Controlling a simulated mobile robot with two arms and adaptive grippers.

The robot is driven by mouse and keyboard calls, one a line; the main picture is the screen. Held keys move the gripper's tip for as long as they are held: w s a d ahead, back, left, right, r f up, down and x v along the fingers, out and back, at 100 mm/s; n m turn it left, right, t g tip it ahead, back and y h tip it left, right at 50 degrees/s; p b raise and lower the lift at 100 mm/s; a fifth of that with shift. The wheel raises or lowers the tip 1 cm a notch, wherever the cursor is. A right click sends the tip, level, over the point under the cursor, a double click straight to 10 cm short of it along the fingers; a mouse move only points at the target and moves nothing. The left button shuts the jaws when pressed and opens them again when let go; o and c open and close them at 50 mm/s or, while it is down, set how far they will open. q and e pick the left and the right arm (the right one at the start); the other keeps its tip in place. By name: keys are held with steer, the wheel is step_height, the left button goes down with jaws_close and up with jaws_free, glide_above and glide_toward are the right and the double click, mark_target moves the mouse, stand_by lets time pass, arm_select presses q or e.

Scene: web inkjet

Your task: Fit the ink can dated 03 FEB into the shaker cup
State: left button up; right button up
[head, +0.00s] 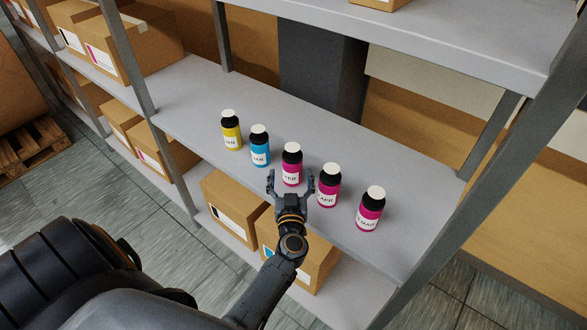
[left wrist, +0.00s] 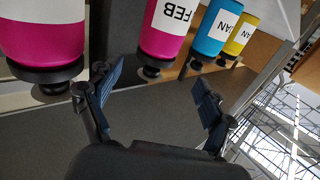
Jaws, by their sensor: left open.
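The magenta ink can with a FEB label (head: 292,166) stands upright in the middle of a row on the shelf. It has a black neck and white top; its day number is not legible. My left gripper (head: 291,178) is open and empty, just in front of this can, with a finger towards each side. In the left wrist view the FEB can (left wrist: 167,28) appears upside down beyond the open fingers (left wrist: 157,76); I see no contact. No shaker cup is in view. My right gripper is not in view.
A yellow can (head: 231,132) and a cyan can (head: 260,148) stand to the left. Two magenta cans (head: 329,188) (head: 370,212) stand close on the right. The shelf (head: 200,100) is clear behind the row. Cardboard boxes (head: 240,206) fill the level below; a grey post (head: 455,215) rises right.

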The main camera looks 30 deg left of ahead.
mark_target(292, 158)
arm_select(q)
steer(key=x, duration=0.2)
steer(key=shift+w+a+b, duration=0.1)
steer(key=shift+w+b, duration=0.2)
steer(key=shift+w, duration=0.05)
steer(key=b+x, duration=0.2)
steer(key=x, duration=0.2)
steer(key=shift+w+b, duration=0.25)
steer(key=shift+b, duration=0.05)
steer(key=shift+w+a, duration=0.2)
steer(key=shift+w, duration=0.15)
steer(key=shift+r, duration=0.1)
steer(key=shift+s, duration=0.1)
steer(key=c, duration=1.5)
steer(key=shift+r, duration=0.1)
steer(key=shift+c, duration=0.5)
steer(key=shift+r, duration=0.1)
